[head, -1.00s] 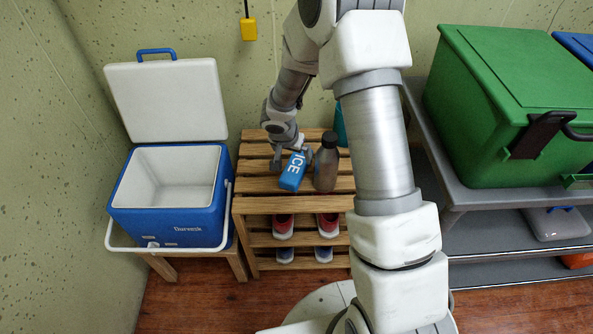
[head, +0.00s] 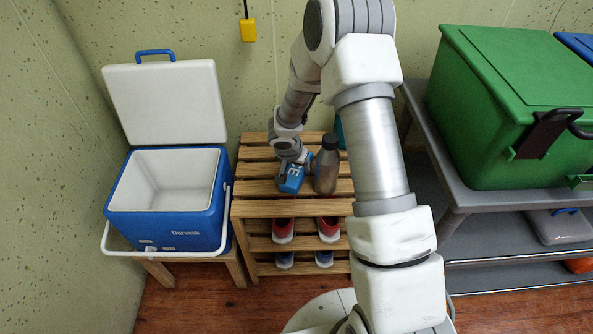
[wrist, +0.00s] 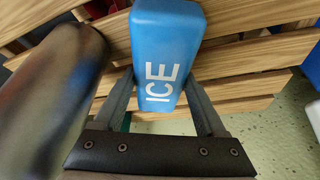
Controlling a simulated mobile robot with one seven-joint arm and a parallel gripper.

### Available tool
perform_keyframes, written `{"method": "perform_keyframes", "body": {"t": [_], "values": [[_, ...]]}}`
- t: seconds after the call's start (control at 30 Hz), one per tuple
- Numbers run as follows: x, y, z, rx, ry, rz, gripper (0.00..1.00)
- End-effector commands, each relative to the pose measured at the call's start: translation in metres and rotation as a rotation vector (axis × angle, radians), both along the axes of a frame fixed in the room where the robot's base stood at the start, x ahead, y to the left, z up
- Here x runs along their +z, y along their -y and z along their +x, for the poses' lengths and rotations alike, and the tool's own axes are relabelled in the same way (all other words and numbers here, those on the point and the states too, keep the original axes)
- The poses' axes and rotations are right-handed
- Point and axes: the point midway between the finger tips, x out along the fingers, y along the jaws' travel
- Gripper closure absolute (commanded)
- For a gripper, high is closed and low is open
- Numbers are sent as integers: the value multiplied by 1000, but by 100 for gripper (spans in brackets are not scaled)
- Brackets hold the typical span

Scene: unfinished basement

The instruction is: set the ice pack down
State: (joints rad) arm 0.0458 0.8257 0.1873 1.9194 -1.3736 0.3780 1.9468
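The ice pack (head: 290,184) is a blue block with white ICE lettering. In the head view it is at the slatted top of the wooden rack (head: 262,209), left of the dark bottle. I cannot tell whether its underside touches the slats. My gripper (head: 294,163) is at its far end and hides part of the lettering. In the wrist view the ice pack (wrist: 168,35) lies between the two fingers of my gripper (wrist: 161,78), whose tips appear to meet its sides.
A grey-brown bottle (head: 327,168) stands close to the right of the pack. An open blue cooler (head: 165,228) with a white lid stands left of the rack. Shoes (head: 283,231) sit on lower shelves. A green bin (head: 505,110) stands on a grey shelf at right.

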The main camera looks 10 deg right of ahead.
Motion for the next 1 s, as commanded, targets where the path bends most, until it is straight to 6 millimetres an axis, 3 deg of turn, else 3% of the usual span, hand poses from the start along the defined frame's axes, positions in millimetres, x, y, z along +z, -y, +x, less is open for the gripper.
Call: {"method": "perform_keyframes", "body": {"t": [0.03,0.3,0.4,0.73,1.0], "values": [[0,0,0,0,0,0,38],[0,0,0,0,0,0,86],[0,0,0,0,0,0,100],[9,0,1,0,2,0,100],[62,0,1,-1,4,-1,100]]}}
